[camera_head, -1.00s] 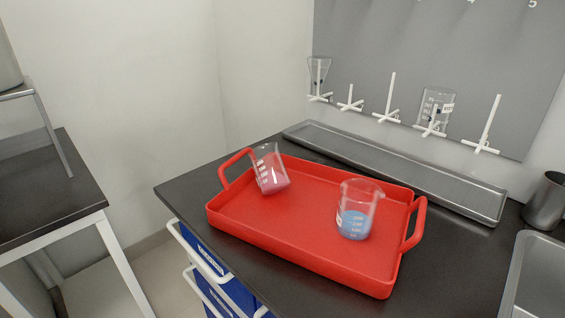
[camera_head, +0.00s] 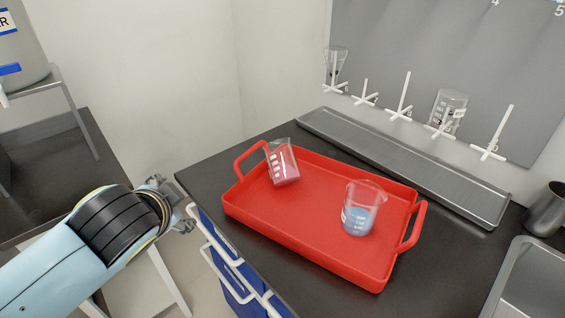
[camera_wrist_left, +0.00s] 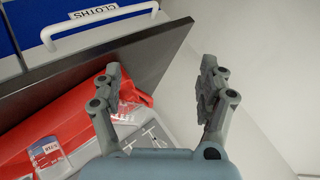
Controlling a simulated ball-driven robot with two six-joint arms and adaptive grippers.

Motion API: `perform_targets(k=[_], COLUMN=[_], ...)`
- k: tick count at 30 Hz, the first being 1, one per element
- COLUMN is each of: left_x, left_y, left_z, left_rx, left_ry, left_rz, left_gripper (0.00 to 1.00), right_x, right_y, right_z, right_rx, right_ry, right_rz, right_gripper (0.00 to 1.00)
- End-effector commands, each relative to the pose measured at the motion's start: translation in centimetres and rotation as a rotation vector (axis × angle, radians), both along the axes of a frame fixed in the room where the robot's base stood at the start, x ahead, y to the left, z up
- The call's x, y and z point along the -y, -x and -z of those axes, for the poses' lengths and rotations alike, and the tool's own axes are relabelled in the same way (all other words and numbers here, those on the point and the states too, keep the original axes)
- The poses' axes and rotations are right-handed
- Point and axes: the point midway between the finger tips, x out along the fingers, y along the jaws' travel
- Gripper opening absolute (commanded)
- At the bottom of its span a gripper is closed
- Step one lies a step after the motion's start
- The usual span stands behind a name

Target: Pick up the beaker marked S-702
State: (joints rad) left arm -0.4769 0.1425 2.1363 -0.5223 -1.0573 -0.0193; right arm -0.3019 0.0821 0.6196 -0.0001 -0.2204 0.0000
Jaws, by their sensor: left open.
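A red tray (camera_head: 300,240) on the dark counter holds two beakers. A beaker with pink-red liquid (camera_head: 284,167) stands near the tray's left end and looks tilted in the picture. A beaker with blue liquid (camera_head: 361,212) stands near the right end. I cannot read S-702 on either. My left gripper (camera_head: 180,205) is left of the tray, apart from it, off the counter edge. The left wrist view shows its fingers (camera_wrist_left: 160,72) apart and empty, with the tray (camera_wrist_left: 75,113) and a beaker (camera_wrist_left: 46,152) at lower left. My right gripper is out of view.
Blue drawers with white handles (camera_head: 228,262) sit under the counter edge, close to my left gripper. A drying rack (camera_head: 440,75) with glassware on pegs hangs above a metal trough (camera_head: 400,165). A sink (camera_head: 525,285) and metal cup (camera_head: 547,210) are at right.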

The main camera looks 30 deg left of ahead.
Motion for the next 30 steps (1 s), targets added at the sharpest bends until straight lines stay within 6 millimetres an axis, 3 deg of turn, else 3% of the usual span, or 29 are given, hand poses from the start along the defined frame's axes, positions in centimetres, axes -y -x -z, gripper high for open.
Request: perform_targets(k=[1,5,8,10,13,15,19,24,30], left_x=[-1.0,-2.6,-2.0,-0.4,2.9,4.9,6.8,7.5,7.9], left_y=[-1.4,-5.1,-8.4,-10.8,-13.3,-14.2,-14.6,-15.0,-18.1], left_z=[-1.8,-5.9,-8.4,-8.9,-7.0,-4.6,-0.5,1.9,3.0], left_rx=[0.047,0.157,0.217,0.227,0.187,0.136,0.041,-0.013,-0.015], left_ry=[-0.092,-0.381,-0.646,-0.847,-1.096,-1.218,-1.339,-1.384,-1.387], left_rz=[0.030,0.156,0.327,0.500,0.787,0.977,1.225,1.342,1.346], left_gripper=[0.76,0.76,0.76,0.76,0.76,0.76,0.76,0.76,0.76], right_x=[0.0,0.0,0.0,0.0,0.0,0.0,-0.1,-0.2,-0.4], right_y=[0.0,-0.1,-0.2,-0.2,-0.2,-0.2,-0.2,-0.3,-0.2], right_z=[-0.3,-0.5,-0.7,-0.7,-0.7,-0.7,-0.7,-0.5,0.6], right_rx=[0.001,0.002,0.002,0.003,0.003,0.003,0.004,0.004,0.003], right_ry=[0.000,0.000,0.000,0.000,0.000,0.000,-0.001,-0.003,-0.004], right_rz=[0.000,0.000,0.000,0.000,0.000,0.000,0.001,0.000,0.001], right_gripper=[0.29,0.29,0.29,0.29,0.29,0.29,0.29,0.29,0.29])
